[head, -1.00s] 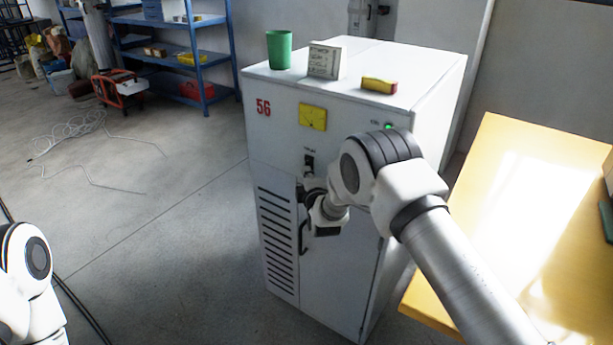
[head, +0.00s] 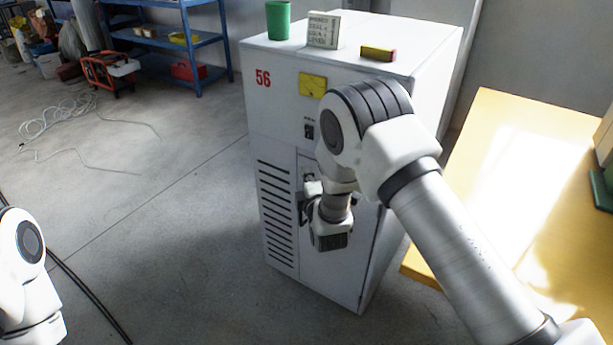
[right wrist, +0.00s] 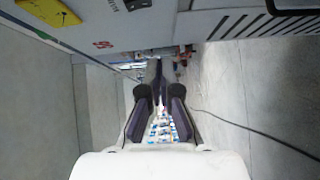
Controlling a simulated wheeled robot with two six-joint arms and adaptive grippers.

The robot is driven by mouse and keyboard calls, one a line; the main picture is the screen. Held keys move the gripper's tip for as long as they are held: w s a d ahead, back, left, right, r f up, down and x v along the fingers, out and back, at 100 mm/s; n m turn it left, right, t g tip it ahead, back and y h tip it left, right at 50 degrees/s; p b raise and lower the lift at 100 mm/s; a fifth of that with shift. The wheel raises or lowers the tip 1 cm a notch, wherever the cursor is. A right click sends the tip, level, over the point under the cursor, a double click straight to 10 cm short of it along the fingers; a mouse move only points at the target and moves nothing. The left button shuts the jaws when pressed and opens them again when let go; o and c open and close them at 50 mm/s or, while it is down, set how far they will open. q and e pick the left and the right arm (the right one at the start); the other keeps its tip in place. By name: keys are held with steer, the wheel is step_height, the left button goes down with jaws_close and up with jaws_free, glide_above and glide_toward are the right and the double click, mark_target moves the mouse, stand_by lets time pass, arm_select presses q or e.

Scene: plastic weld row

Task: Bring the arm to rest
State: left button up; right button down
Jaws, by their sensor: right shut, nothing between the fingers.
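My right gripper (head: 303,208) is in front of the door of a white cabinet (head: 279,135) marked 56. In the right wrist view its dark fingers (right wrist: 158,68) are together with nothing between them. The cabinet face runs along the top of that view, beside the fingers, and I see no contact. My right arm (head: 455,250) comes in from the lower right and hides part of the cabinet front. Part of my left arm (head: 28,270) shows at the left edge; its gripper is out of view.
The cabinet has a yellow meter (head: 313,84), a black switch (head: 309,130) and a door handle (right wrist: 295,6). A green cup (head: 278,20), a lettered block (head: 323,30) and a red-yellow block (head: 378,53) stand on top. A yellow table (head: 480,170) is at right.

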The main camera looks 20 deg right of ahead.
steer(key=s+d+f+m+g+p, duration=0.35)
steer(key=s+f+g, duration=0.35)
steer(key=s+f, duration=1)
steer(key=s+f+m+g, duration=0.1)
steer(key=s+m+g, duration=0.2)
steer(key=s, duration=0.6)
steer(key=s+a+f+m+g+y, duration=0.1)
steer(key=s+m+g, duration=0.3)
steer(key=s, duration=0.5)
steer(key=s+f+m+g+y, duration=0.1)
steer(key=s+f+m+g, duration=0.2)
steer(key=s+m, duration=0.3)
steer(key=s, duration=0.3)
steer(key=shift+s+a, duration=0.2)
steer(key=shift+s, duration=0.15)
steer(key=shift+w, duration=0.1)
